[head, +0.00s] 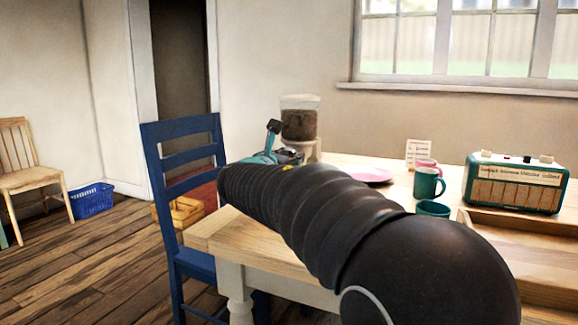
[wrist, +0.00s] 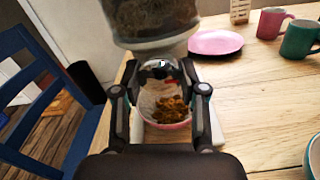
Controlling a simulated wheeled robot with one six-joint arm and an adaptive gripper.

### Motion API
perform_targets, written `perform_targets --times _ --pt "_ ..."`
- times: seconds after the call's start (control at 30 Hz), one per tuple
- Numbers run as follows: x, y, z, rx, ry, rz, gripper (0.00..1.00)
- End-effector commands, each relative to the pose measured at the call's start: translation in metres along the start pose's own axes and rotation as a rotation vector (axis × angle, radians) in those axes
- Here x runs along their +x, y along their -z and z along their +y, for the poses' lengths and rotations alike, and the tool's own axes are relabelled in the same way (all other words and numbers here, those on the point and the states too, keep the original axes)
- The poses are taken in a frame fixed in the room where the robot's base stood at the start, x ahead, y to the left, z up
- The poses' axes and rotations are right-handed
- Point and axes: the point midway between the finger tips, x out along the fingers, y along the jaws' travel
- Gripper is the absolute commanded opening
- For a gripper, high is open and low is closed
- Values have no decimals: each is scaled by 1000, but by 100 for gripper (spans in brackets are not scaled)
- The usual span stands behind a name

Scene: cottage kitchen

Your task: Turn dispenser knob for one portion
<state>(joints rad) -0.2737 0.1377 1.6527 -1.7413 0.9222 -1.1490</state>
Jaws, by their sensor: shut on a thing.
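The dispenser has a clear hopper (head: 299,118) of brown pieces and a pale stand, at the table's far left end. In the wrist view the hopper (wrist: 152,20) fills the top middle. A shiny rounded knob (wrist: 160,69) sits just below it. My gripper (wrist: 160,80) is shut on the knob, one finger on each side. Below and behind the fingers is a pink-rimmed bowl (wrist: 147,103) with brown pieces in it, standing under the dispenser. In the head view my arm hides the bowl and most of the gripper.
A pink plate (head: 370,175) lies right of the dispenser. A teal mug (head: 428,184), a pink mug, a teal bowl (head: 432,208), a radio (head: 515,183) and a wooden tray (head: 545,245) stand farther right. A blue chair (head: 185,135) stands at the table's left end.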

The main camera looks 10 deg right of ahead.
Motion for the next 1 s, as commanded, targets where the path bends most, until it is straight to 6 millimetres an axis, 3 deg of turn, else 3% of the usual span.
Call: perform_targets --times 0.73,0.77,0.8,0.83,1.0 --pt "0 0 1 101 -1 1 7" --pt "0 0 1 100 -1 1 49" --pt "0 0 1 100 -1 1 59" --pt "0 0 1 100 -1 1 67" --pt "0 0 1 100 0 1 68"
